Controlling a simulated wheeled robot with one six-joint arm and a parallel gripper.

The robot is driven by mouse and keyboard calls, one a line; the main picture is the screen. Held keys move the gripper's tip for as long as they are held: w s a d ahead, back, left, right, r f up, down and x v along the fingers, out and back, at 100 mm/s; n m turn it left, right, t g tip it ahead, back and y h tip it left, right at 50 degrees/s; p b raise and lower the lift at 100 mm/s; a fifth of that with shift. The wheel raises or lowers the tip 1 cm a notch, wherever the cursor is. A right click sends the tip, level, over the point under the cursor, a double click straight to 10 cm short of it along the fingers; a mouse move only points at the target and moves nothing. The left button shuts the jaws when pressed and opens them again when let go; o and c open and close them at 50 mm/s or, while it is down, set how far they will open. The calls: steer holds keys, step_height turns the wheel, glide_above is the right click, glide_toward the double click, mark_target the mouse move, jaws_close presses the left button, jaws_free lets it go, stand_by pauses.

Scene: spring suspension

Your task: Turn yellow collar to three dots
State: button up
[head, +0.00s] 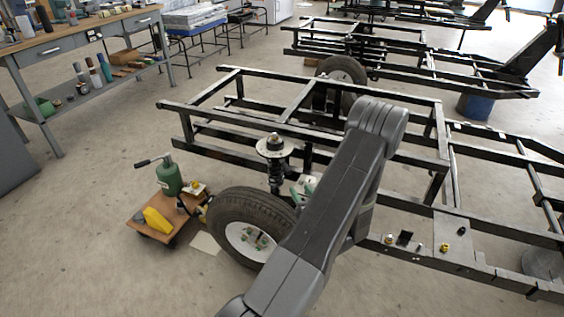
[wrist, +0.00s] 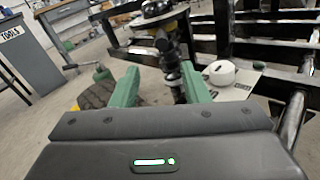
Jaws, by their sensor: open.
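A black spring strut (head: 274,170) stands upright at the frame rail beside the wheel, under a pale round top plate (head: 273,147). In the wrist view the strut (wrist: 174,62) rises just beyond my fingers. My gripper (wrist: 160,88) has two green fingers spread apart with nothing seen held between them. In the head view my arm hides most of it, with green parts showing just right of the strut.
A low wooden cart (head: 150,225) with a green jack (head: 169,178) and yellow wedge (head: 157,220) is at left. Black frame rails surround the strut. A white round piece (wrist: 221,73) lies right of my fingers.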

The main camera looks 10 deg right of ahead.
mark_target(289, 173)
steer(key=w+b, duration=0.1)
steer(key=w, duration=0.3)
steer(key=w+a, duration=0.1)
steer(key=w, duration=0.4)
steer(key=w+a+b, duration=0.1)
steer(key=w, duration=0.3)
steer(key=shift+w+a+b, duration=0.2)
steer(key=shift+w+b, duration=0.1)
steer(key=shift+b, duration=0.05)
jaws_close()
